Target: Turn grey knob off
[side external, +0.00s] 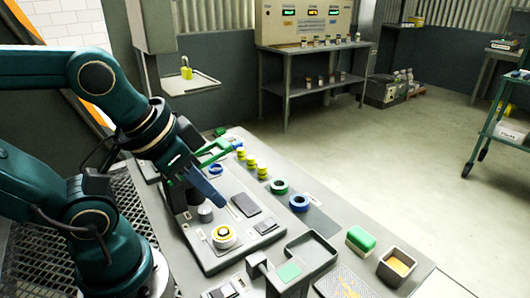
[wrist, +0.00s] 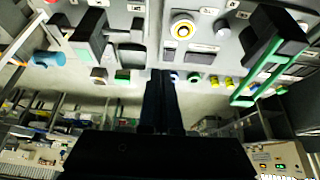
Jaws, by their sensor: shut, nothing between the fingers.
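The grey knob (side external: 205,213) is a small round knob on the control panel (side external: 262,240), beside the yellow-ringed white button (side external: 224,236). In the wrist view, the knob (wrist: 220,28) is near the top, right of the button (wrist: 183,28). Its pointer direction is too small to read. My gripper (side external: 217,199) is shut and empty, angled down over the panel, with its tips close to the knob in the side view. I cannot tell whether they touch. In the wrist view, the shut dark fingers (wrist: 160,75) are apart from the knob, below and left.
A green handle (side external: 215,148) stands at the panel's far end. Yellow cylinders (side external: 250,164), a green ring (side external: 279,186) and a blue ring (side external: 299,202) line the table. A green-topped block (side external: 360,240) and an open bin (side external: 398,264) stand at the right.

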